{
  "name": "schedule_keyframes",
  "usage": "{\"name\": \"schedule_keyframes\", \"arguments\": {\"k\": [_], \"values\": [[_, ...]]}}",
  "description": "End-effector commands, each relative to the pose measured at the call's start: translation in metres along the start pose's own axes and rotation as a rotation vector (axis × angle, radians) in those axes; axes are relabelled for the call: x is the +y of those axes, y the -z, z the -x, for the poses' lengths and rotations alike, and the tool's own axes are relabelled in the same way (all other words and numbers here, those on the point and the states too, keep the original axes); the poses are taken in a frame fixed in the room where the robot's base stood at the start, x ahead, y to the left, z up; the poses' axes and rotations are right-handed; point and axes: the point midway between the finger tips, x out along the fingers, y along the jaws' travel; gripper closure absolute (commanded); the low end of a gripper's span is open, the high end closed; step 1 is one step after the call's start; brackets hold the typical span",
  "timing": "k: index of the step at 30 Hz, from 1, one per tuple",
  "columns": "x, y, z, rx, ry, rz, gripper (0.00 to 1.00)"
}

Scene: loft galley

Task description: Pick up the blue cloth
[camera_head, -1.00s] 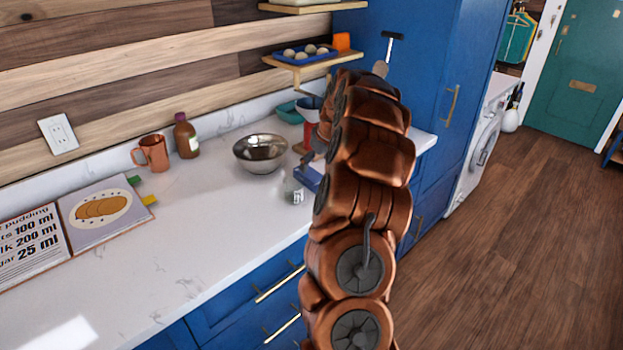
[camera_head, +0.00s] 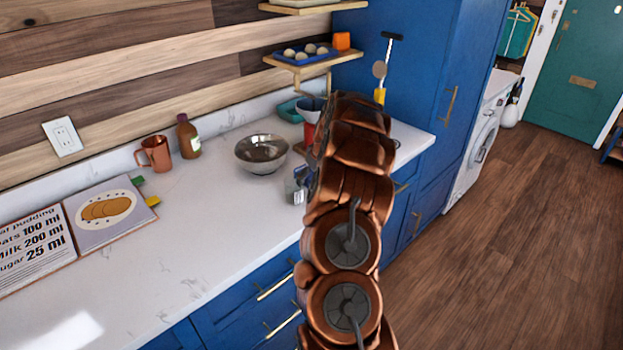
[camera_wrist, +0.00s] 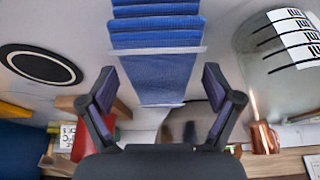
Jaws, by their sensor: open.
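The blue cloth (camera_wrist: 155,28) shows at the top middle of the wrist view, folded in layers, with a paler edge and a flap hanging toward the fingers. My gripper (camera_wrist: 160,75) is open, with one finger on each side of the cloth's lower flap in that view. I cannot tell whether the fingers touch it. A small bluish patch beside the arm may be part of the cloth.
A clear measuring jug (camera_wrist: 275,50) stands close at the right of the wrist view, and a black disc (camera_wrist: 38,66) lies left. A metal bowl (camera_head: 262,153), copper mug (camera_head: 155,154) and brown bottle (camera_head: 187,137) stand on the counter (camera_head: 200,215). A shelf (camera_head: 312,62) hangs above.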

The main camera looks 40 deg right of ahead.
Motion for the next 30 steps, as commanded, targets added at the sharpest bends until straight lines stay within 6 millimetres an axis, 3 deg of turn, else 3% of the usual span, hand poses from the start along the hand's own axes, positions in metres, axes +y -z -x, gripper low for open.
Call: {"name": "schedule_keyframes", "arguments": {"k": [2, 20, 30], "values": [[0.0001, 0.0, 0.0, 0.0, 0.0, 0.0, 0.1], [0.0001, -0.0001, 0.0005, 0.0, 0.0, 0.0, 0.73], [0.0002, 0.0007, 0.002, 0.001, 0.0, 0.001, 0.75]]}}
